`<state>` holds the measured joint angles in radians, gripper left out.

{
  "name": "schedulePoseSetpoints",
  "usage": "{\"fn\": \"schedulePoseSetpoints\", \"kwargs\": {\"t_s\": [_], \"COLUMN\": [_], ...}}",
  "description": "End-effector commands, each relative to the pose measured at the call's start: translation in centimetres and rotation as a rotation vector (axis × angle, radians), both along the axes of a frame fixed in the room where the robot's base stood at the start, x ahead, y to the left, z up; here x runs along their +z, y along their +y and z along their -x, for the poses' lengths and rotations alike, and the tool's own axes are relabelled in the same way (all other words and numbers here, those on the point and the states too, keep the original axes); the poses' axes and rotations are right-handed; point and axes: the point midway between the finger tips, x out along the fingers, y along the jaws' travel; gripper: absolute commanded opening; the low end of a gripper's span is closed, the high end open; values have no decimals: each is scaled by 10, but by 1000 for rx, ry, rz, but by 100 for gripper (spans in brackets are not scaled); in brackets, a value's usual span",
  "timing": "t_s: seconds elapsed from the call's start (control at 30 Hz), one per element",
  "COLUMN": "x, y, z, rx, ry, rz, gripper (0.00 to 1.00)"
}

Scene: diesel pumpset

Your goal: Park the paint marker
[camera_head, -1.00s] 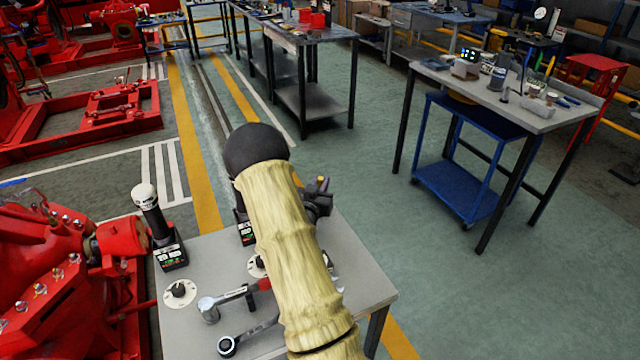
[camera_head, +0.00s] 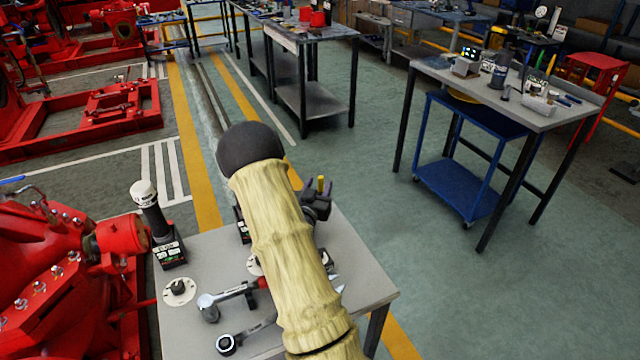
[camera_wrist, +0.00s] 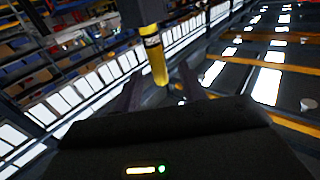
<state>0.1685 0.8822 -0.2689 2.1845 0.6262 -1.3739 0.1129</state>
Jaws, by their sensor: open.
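The paint marker, a slim yellow stick, shows in the wrist view (camera_wrist: 157,62) upright between the fingers, with a dark band and a grey part above. My gripper (camera_wrist: 160,88) is open, with a dark finger on either side of the marker and apart from it. In the head view my gripper (camera_head: 318,192) is small, over the far right part of the near bench (camera_head: 215,270), with a yellow tip (camera_head: 321,184) between its fingers. My arm hides much of the bench there. What holds the marker up cannot be seen.
On the near bench are a black white-topped device on a base (camera_head: 150,205), a round dial (camera_head: 179,291), a red-handled tool (camera_head: 235,292) and a ratchet wrench (camera_head: 245,335). Red machinery (camera_head: 60,260) stands at the left. The floor right of the bench is clear.

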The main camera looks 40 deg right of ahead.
Motion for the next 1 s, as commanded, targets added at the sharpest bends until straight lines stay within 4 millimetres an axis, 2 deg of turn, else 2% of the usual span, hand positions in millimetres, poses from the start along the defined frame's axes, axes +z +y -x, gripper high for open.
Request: {"fn": "schedulePoseSetpoints", "kwargs": {"t_s": [0.3, 0.5, 1.0], "x": [-2, -1, 0], "y": [53, 76, 81], "z": [35, 52, 56], "rx": [3, 1, 0], "ry": [2, 1, 0], "rz": [-1, -1, 0], "gripper": [41, 41, 41]}}
